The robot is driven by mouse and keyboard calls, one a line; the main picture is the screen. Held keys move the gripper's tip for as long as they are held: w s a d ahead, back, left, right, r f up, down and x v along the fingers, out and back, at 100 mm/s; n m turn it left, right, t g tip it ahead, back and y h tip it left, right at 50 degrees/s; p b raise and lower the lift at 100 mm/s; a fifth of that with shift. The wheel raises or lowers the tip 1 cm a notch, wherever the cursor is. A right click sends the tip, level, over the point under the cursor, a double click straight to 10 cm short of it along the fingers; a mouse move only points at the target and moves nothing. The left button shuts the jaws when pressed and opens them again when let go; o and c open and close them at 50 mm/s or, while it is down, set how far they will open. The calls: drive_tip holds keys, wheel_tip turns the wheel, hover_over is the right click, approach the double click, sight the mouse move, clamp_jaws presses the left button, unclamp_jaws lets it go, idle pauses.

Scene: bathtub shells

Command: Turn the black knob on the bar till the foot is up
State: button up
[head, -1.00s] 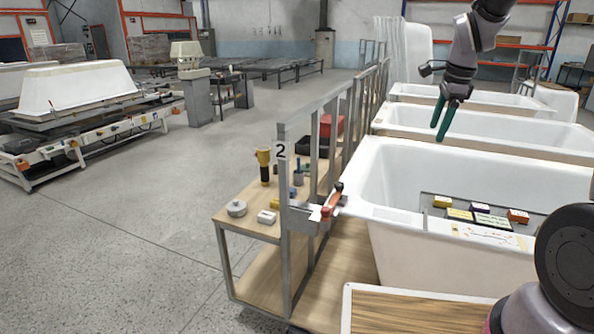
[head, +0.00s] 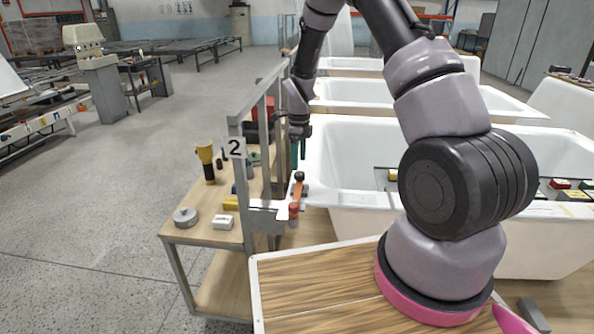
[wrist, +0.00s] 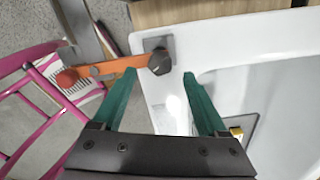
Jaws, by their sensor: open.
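The black knob (wrist: 160,62) sits on a grey plate at the tub's rim corner in the wrist view. An orange bar (wrist: 105,69) runs left from it to a rounded red-orange foot (wrist: 67,78). In the head view the knob (head: 299,176), bar (head: 297,192) and foot (head: 294,208) show beside the post marked 2. My gripper (wrist: 160,74) is open, its green fingers apart on either side of the knob in the picture. Whether they touch it, I cannot tell. In the head view my gripper (head: 298,152) points down just above the knob.
A white bathtub (head: 345,150) stands to the right, with more tubs behind. A grey metal post (head: 237,190) and rail stand close left of the bar. A wooden bench (head: 210,240) holds a yellow-black tool (head: 207,163), a round grey puck (head: 185,216) and a white block (head: 222,222).

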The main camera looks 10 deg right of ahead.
sight(300, 173)
wheel_tip(300, 173, down, 5)
drive_tip(key=shift+d+r, duration=0.1)
idle(0.3)
clamp_jaws()
